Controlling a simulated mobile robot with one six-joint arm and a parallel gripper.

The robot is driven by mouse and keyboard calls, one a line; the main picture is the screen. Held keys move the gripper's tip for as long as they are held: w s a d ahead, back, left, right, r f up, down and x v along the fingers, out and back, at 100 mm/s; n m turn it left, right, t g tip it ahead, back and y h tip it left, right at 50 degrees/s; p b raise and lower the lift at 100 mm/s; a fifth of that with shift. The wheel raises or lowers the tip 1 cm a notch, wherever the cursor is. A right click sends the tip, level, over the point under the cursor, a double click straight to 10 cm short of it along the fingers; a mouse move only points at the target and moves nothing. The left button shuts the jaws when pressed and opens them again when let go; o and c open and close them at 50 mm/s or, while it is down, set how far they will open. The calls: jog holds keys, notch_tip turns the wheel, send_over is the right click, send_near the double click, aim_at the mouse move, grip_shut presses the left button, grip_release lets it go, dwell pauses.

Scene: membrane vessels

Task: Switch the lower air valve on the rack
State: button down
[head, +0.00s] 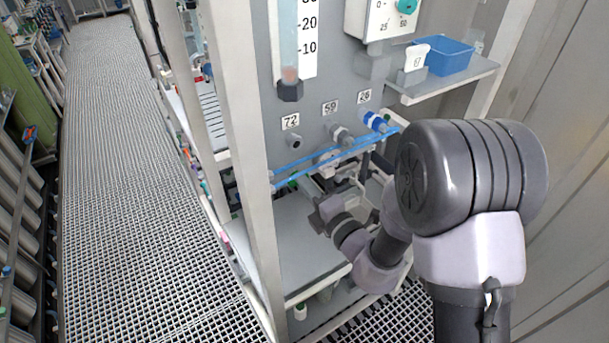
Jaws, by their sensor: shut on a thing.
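The rack's grey panel (258,90) carries small fittings under the tags 72, 59 and 26. A grey-white valve-like fitting (328,162) sits low on the panel, below tag 59, with blue tubing (300,168) running across it. My gripper (318,196) is at the end of my arm, low in front of the panel and just below this fitting. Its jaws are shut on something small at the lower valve. The jaws and the dark wrist hide most of it, so the handle's position cannot be told.
A blue-capped fitting (375,122) is under tag 26. A small shelf (440,82) at upper right bears a blue bin (446,57). A white rack post (240,130) stands left of the panel. The grating walkway (130,180) is clear.

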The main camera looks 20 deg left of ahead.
jog(key=shift+m+p, duration=0.8)
jog(key=shift+m, duration=0.2)
jog(key=c, duration=1.5)
grip_release()
jog(key=shift+o, duration=0.2)
